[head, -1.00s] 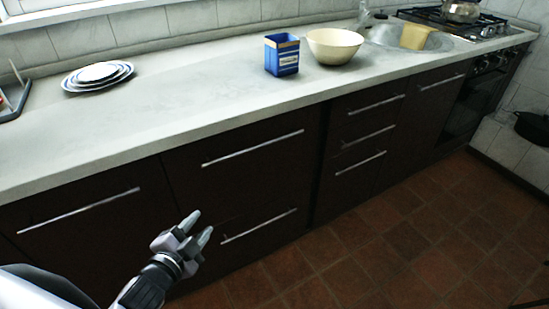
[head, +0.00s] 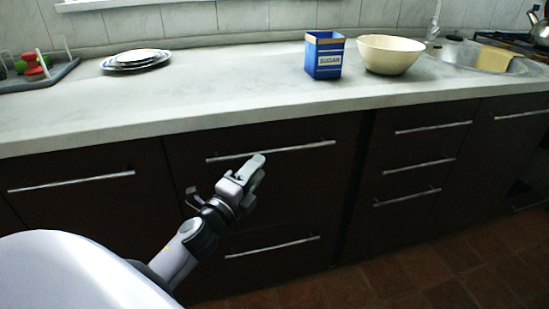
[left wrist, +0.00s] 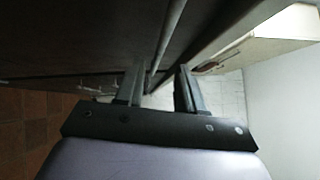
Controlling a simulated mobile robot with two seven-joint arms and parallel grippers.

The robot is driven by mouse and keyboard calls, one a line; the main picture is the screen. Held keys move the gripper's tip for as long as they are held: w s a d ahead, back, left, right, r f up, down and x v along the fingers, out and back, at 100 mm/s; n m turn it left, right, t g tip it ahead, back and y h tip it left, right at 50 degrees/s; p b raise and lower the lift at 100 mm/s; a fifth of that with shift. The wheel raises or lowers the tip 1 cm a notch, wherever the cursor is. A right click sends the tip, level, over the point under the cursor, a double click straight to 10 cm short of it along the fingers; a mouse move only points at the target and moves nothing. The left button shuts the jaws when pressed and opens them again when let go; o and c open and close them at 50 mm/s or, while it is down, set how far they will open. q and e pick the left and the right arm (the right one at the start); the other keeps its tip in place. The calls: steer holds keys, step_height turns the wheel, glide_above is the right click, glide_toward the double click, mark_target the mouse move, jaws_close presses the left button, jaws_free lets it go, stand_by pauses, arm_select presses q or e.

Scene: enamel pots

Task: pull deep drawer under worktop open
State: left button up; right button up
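The dark drawer directly under the worktop (head: 305,185) is closed, its front flush with its neighbours. Its long metal bar handle (head: 300,148) runs across near the top. My left gripper (head: 252,170) is in front of this drawer, just below and over the left half of the handle in the head view. In the left wrist view its two fingers (left wrist: 160,90) stand apart, and the handle bar (left wrist: 166,50) runs toward the gap between them. I see no grip on the bar; whether it lies fully between the fingers I cannot tell. My right gripper is out of view.
A second drawer with its own handle (head: 272,246) sits below. Narrower drawers (head: 420,160) are to the right, another front (head: 70,205) to the left. The pale worktop (head: 220,100) overhangs, carrying stacked plates, a blue sugar tin (head: 324,57) and a cream bowl (head: 390,54).

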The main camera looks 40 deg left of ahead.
mark_target(270, 153)
arm_select(q)
steer(key=shift+w+a+r, duration=0.1)
steer(key=shift+w+r, duration=0.1)
steer(key=shift+w, duration=1.3)
steer(key=shift+w+a+r, duration=0.1)
steer(key=shift+w+r, duration=0.1)
steer(key=shift+w, duration=1.3)
jaws_close()
